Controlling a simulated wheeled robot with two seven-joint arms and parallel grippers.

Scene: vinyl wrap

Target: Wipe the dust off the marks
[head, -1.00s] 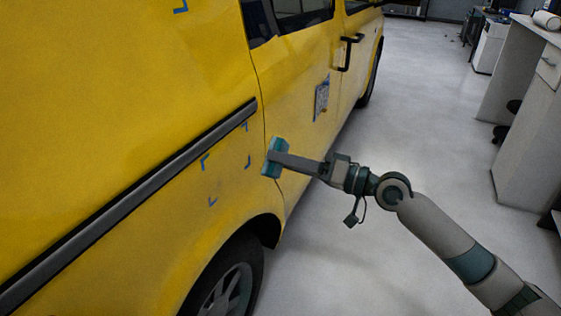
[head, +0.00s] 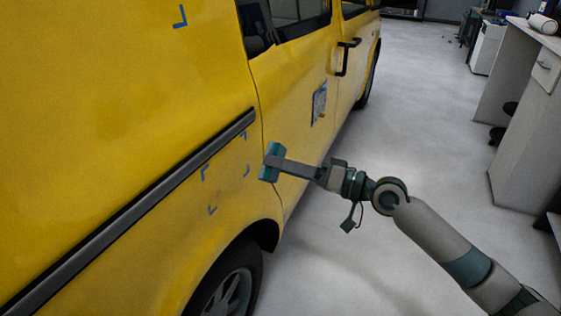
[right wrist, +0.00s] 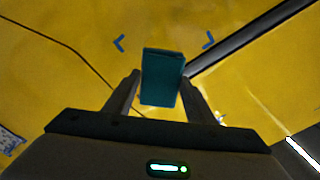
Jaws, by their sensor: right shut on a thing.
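My right gripper (head: 274,161) is shut on a teal block-shaped wiper (head: 269,170) in front of the yellow van's side. The wiper also shows between both fingers in the right wrist view (right wrist: 162,78). Blue corner marks (head: 205,172) sit on the lower panel left of the wiper, below the dark trim strip. Two blue corner marks (right wrist: 119,43) also show beyond the wiper in the right wrist view. I cannot tell whether the wiper touches the panel. My left gripper is out of view.
The yellow van (head: 130,110) fills the left side, with a dark trim strip (head: 130,212) and a wheel (head: 232,285). A small blue-white patch (head: 319,104) is on the door. A white cabinet (head: 525,130) stands at right; the grey floor (head: 420,120) between is clear.

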